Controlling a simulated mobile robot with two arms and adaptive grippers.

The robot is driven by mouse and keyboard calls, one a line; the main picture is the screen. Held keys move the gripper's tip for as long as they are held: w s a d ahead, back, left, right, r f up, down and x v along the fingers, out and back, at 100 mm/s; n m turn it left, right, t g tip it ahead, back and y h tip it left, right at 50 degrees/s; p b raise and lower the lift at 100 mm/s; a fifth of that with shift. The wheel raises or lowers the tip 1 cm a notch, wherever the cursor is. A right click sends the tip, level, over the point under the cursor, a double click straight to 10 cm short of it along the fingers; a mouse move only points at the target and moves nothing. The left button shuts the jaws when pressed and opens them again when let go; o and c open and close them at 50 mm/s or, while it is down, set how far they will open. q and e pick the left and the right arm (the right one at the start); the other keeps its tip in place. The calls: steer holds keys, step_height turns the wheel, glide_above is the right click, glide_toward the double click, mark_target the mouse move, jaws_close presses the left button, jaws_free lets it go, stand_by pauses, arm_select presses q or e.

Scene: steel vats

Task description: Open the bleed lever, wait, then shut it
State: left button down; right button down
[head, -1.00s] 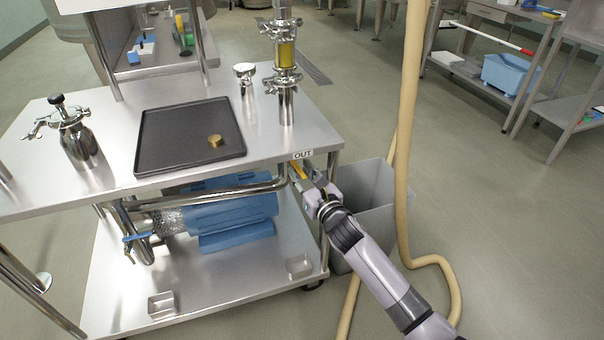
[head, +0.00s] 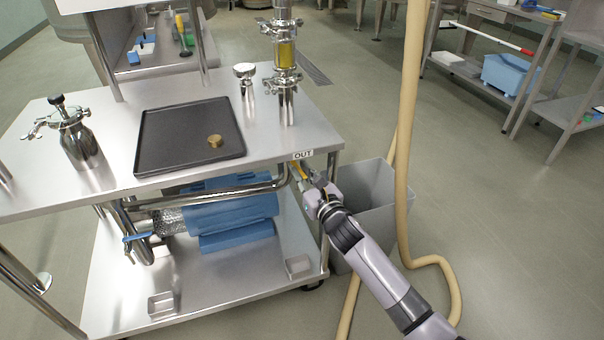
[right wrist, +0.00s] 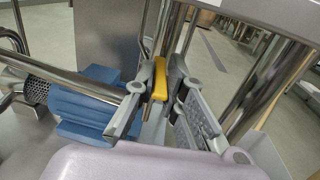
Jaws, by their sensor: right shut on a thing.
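The bleed lever has a yellow handle (head: 298,171) just below the OUT label (head: 303,155) at the cart's right end. In the right wrist view the yellow handle (right wrist: 160,77) stands between my fingertips. My right gripper (head: 305,180) is shut on it, and it also shows in the right wrist view (right wrist: 166,82). The lever's pivot and valve body are mostly hidden behind the fingers. My left gripper is not in view.
The steel cart (head: 270,135) carries a black tray (head: 190,165) with a brass piece (head: 215,141), a sight glass (head: 286,55) and a steel canister (head: 78,140). A blue pump (head: 235,210) sits below. A grey bin (head: 372,200) and a beige hose (head: 405,150) stand close to my right arm.

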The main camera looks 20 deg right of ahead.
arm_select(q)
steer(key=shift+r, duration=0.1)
arm_select(e)
steer(key=n+y, duration=0.2)
steer(key=d+g+y+p, duration=0.1)
steer(key=y, duration=0.1)
steer(key=shift+w+d+n, duration=0.1)
steer(key=shift+w+n, duration=0.15)
steer(key=shift+n, duration=0.15)
steer(key=c, duration=1.6)
jaws_free()
steer(key=shift+r, duration=0.1)
steer(key=shift+c, duration=0.2)
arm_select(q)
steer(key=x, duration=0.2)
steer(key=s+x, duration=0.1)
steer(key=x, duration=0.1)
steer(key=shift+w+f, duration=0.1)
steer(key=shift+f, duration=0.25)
